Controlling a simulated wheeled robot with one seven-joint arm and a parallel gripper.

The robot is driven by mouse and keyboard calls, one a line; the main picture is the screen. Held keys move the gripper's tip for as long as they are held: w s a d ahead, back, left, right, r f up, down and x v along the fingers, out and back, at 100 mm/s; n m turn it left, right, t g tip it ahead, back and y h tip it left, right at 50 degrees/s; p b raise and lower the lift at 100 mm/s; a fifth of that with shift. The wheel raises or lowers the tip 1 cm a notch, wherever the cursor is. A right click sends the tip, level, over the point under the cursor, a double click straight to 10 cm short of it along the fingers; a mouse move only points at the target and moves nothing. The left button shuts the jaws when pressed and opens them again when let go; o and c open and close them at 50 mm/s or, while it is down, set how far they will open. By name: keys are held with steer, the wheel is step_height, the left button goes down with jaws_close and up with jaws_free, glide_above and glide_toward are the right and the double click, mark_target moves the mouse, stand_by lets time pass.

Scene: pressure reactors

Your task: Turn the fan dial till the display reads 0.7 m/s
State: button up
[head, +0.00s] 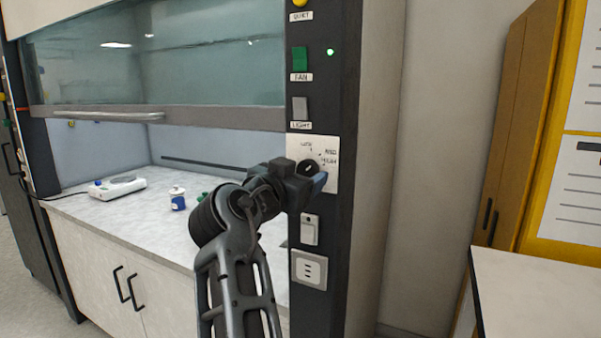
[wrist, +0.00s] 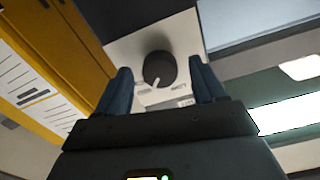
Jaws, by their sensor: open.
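The fan dial (head: 309,168) is a round black knob with a light pointer mark on a white plate (head: 331,146) on the hood's dark post. The plate's lettering is too small to read surely, though one label looks like "HIGH". In the wrist view the dial (wrist: 159,69) sits ahead of my gripper (wrist: 160,88), between its two blue fingers, with space on both sides. My gripper (head: 318,182) is open and partly covers the plate in the head view. No air-speed figure can be read in either view.
Above the plate are a green FAN switch (head: 300,60), a grey LIGHT switch (head: 300,108) and a lit green lamp (head: 330,52). Below are a small white switch (head: 310,229) and a socket (head: 309,269). A balance (head: 118,187) and blue jar (head: 178,200) stand on the hood bench.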

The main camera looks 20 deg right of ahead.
steer(key=shift+c, duration=0.3)
steer(key=c, duration=1)
steer(key=m+b, duration=0.1)
steer(key=b, duration=0.2)
steer(key=shift+f, duration=0.3)
steer(key=m+b, duration=0.2)
steer(key=b, duration=0.3)
steer(key=m+b, duration=0.3)
steer(key=b, duration=0.2)
steer(key=m+b, duration=0.3)
steer(key=b, duration=0.3)
steer(key=shift+r, duration=0.25)
